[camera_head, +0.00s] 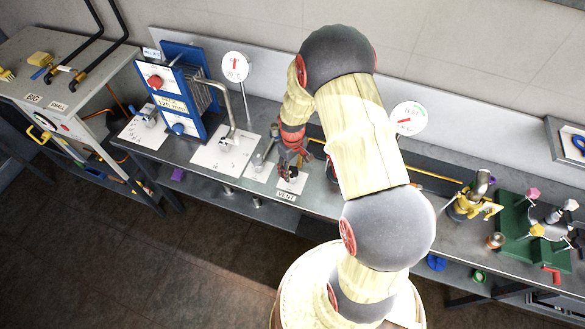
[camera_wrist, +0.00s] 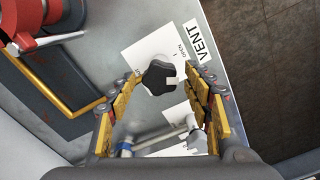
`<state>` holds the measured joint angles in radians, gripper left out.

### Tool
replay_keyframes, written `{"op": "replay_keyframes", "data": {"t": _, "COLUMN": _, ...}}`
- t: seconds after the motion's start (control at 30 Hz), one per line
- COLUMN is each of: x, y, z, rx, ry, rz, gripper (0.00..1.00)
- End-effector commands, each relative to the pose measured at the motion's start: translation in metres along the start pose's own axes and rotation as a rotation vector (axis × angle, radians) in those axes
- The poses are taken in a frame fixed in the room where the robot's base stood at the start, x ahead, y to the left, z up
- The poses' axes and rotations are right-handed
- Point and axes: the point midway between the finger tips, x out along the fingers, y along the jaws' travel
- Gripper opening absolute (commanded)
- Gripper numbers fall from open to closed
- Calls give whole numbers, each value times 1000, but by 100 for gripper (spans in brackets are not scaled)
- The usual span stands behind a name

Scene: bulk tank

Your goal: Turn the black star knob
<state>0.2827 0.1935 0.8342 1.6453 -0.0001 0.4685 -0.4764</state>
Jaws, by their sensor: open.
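The black star knob (camera_wrist: 158,77) shows in the wrist view on a white label plate marked "OPEN", beside a "VENT" sign (camera_wrist: 201,42). It has rounded lobes and a pale pointer mark on its right side. My gripper (camera_wrist: 160,93) is open, with one yellow-padded finger to the left of the knob and one to the right. The knob lies between the fingertips' lines, with no clear contact on either side. In the head view my gripper (camera_head: 291,168) is over the bench above the VENT sign (camera_head: 286,196), and it largely hides the knob.
A silver lever valve (camera_wrist: 185,135) stands close to the knob in the wrist view. A red fitting with a grey lever (camera_wrist: 40,25) and a yellow pipe are at upper left. In the head view a blue plate unit (camera_head: 180,90) stands left and a green rack (camera_head: 520,235) right.

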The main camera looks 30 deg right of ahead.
Motion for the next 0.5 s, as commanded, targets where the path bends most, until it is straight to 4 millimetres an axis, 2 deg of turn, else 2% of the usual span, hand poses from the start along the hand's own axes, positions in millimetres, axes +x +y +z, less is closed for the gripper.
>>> {"op": "replay_keyframes", "data": {"t": 0.2, "x": 0, "y": 0, "z": 0, "rx": 0, "ry": 0, "rz": 0, "gripper": 50}}
{"op": "replay_keyframes", "data": {"t": 0.5, "x": 0, "y": 0, "z": 0, "rx": 0, "ry": 0, "rz": 0, "gripper": 33}}
